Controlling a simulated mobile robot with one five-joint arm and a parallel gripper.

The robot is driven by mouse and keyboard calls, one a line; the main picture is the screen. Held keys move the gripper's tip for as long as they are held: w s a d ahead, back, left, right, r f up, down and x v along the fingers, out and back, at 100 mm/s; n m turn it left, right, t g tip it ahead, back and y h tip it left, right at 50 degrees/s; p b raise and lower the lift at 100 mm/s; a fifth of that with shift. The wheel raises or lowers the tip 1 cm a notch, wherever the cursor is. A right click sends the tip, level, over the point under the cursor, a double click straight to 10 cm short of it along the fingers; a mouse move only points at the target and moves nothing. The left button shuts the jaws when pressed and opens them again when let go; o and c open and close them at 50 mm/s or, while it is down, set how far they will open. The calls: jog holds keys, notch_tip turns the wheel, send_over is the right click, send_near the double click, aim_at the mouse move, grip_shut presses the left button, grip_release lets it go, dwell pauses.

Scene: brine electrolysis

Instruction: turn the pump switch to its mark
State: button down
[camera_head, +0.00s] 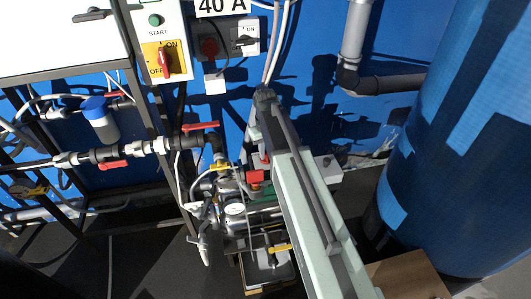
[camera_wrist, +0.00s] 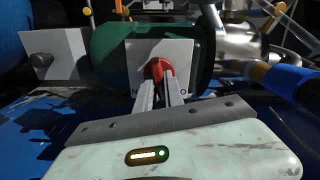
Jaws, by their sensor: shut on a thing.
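The pump switch (camera_wrist: 157,67) is a red knob on a white square plate (camera_wrist: 187,57), fixed to the front of a green cylindrical pump body (camera_wrist: 112,57). My gripper (camera_wrist: 159,82) has its two pale fingers closed on the red knob from below in the wrist view. Parts of letters, an N and an O, show low on the plate at either side of the fingers. The fingers hide the lower knob and the plate's middle. In the head view my arm crosses the centre, and the grip on the switch is not clear there.
A grey box (camera_wrist: 45,54) stands left of the pump, and a shiny metal pipe (camera_wrist: 237,47) and blue hose end (camera_wrist: 285,77) are close on the right. In the head view a large blue tank (camera_head: 455,190) stands right of my arm, with a cardboard box (camera_head: 408,275) below.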

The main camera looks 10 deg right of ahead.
jog(key=m, duration=0.6)
jog(key=shift+d, duration=0.2)
jog(key=m, duration=0.5)
jog(key=shift+s+d, duration=0.1)
jog(key=shift+d, duration=0.05)
jog(key=shift+m, duration=0.4)
jog(key=c, duration=1.4)
grip_release()
jog(key=shift+c, duration=0.2)
notch_tip(320, 180, up, 8)
jog(key=p, duration=0.7)
jog(key=shift+f+p, duration=0.1)
jog(key=shift+p, duration=0.25)
